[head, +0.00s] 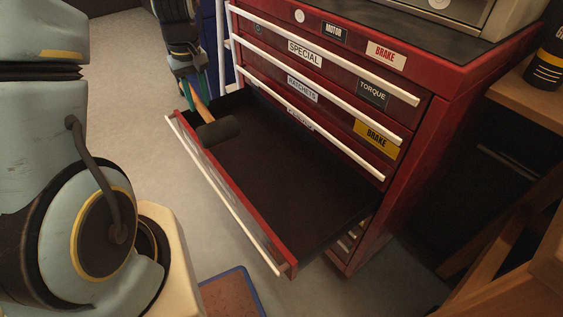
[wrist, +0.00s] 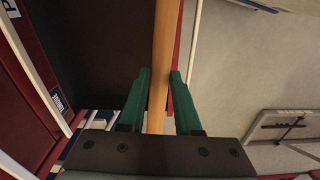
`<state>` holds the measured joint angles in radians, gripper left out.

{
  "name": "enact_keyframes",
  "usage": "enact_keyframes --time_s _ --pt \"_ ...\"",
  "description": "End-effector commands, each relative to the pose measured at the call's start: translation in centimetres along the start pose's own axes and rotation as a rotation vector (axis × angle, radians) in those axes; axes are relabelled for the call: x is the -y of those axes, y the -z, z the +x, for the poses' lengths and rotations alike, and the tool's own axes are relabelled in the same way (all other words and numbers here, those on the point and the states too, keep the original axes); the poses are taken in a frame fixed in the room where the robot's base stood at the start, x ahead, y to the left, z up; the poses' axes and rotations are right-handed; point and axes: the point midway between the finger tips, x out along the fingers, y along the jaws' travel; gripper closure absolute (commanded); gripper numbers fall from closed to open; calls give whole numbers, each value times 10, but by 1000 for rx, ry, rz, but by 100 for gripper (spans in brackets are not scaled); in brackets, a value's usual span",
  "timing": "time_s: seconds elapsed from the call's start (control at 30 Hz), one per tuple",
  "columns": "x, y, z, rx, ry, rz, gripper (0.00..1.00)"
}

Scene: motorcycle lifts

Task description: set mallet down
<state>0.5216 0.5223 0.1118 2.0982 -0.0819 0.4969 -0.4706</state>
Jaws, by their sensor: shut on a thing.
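A mallet with a black head (head: 218,131) and a wooden handle (head: 201,107) is at the left end of an open drawer (head: 240,190) in a red tool chest. My gripper (head: 195,92) is shut on the handle, its green fingers on either side. In the wrist view the handle (wrist: 164,50) runs up between the fingers (wrist: 160,78); the head is out of that frame. The mallet head is over the drawer's dark floor near its front wall. I cannot tell whether it touches the floor.
Closed drawers with white handles and labels (head: 305,52) rise above the open drawer. The rest of the open drawer is empty. A wooden bench (head: 530,95) stands at the right. A blue-edged brown mat (head: 232,294) lies on the grey floor in front.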

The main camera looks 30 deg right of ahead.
Motion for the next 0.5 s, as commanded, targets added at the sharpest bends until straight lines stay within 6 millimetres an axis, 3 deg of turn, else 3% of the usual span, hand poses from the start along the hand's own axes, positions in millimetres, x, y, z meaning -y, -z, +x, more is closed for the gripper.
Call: enact_keyframes --time_s 0.03,0.2,0.5 --pt "-20 -8 3 -6 -2 3 100" --pt "-72 -36 -4 -15 -1 -25 100" --pt "-137 -87 -18 -25 1 -62 100"
